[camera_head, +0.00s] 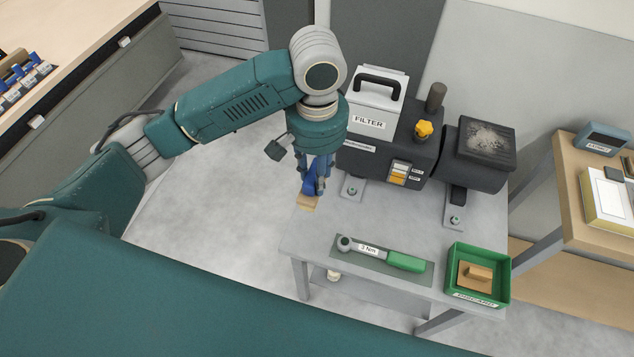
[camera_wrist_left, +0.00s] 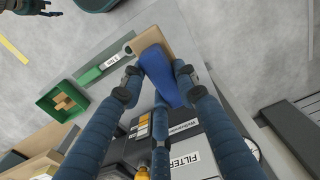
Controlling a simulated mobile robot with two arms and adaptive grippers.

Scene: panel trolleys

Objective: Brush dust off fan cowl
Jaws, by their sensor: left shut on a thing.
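The fan cowl (camera_head: 505,152) is the dark, square-topped end of the machine on the grey table, with a pale dust patch (camera_head: 487,138) on its top. My left gripper (camera_head: 318,188) is shut on a brush (camera_wrist_left: 164,76) with a blue handle and a tan end. The brush points down at the table's left edge, left of the machine and well apart from the cowl. In the left wrist view the fingers close around the blue part. What seems to be my right gripper (camera_wrist_left: 35,6) shows small and dark at the top left corner there; its jaws are unclear.
The machine carries a white filter box (camera_head: 371,108) and a yellow knob (camera_head: 424,129). A green-handled torque wrench (camera_head: 405,261) lies on a mat in front. A green discard tray (camera_head: 505,290) holds a tan block. A wooden bench (camera_head: 567,190) stands at the right.

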